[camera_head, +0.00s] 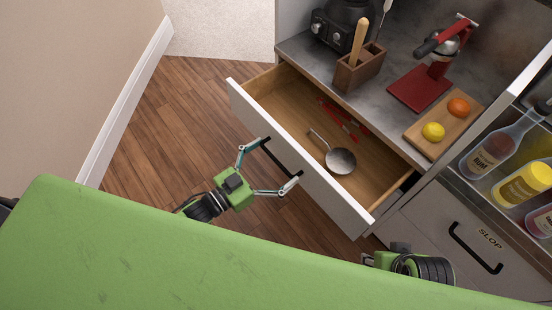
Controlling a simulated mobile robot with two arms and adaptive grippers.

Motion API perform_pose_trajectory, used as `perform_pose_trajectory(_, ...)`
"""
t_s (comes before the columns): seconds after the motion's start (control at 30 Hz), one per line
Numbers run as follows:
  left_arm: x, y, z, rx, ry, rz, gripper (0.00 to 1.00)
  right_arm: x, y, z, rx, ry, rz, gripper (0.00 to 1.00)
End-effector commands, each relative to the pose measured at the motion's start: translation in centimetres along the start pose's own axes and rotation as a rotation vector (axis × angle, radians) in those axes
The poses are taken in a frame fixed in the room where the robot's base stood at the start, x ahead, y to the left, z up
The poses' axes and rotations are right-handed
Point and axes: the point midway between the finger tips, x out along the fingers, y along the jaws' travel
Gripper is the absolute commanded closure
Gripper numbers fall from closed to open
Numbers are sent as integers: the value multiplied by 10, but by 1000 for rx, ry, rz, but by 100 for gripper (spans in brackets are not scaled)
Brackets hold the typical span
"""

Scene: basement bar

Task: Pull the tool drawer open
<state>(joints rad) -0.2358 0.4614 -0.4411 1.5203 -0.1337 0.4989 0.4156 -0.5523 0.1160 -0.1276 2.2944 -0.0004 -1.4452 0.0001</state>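The tool drawer (345,203) has a white front and a wooden inside, and it stands pulled well out from under the counter. A ladle (340,160) and red-handled tools (345,119) lie in it. Its dark bar handle (277,160) is on the front face. My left gripper (283,157) is open, its fingers spread wide with the tips near the two ends of the handle; I cannot tell whether they touch it. My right gripper (369,259) shows only in part at the lower right, beside the cabinet, and its fingers are unclear.
The grey counter (385,85) holds a wooden utensil box (360,70), a red press (420,88) and a board with fruit (415,133). A cabinet marked SLOP (440,225) and a bottle rack stand right. Wooden floor (160,130) is clear at left.

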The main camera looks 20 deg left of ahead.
Motion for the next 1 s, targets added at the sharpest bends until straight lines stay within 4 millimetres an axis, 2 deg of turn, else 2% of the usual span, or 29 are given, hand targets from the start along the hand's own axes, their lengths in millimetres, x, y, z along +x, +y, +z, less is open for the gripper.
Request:
perform_pose_trajectory(0.13, -3, 0, 0, 1, 0, 0, 0, -1, 0, -1, -1, 2, -1, 60)
perform_pose_trajectory(0.27, -18, 1, 1, 1, -2, 2, 0, -1, 0, -1, 0, 2, -1, 60)
perform_pose_trajectory(0.5, -70, 0, 2, 0, -5, 1, 0, 0, 0, 0, 0, 2, -1, 60)
perform_pose_trajectory(0.7, -104, 0, 1, -1, -4, 0, 0, 0, 0, 0, 0, 1, -1, 60)
perform_pose_trajectory(0.83, -116, 0, 0, 0, -1, 0, 0, 0, 0, 0, 0, 1, -1, 60)
perform_pose_trajectory(1.0, -121, 0, 0, 0, 0, 0, 0, 0, 0, 0, 0, 1, 0, 60)
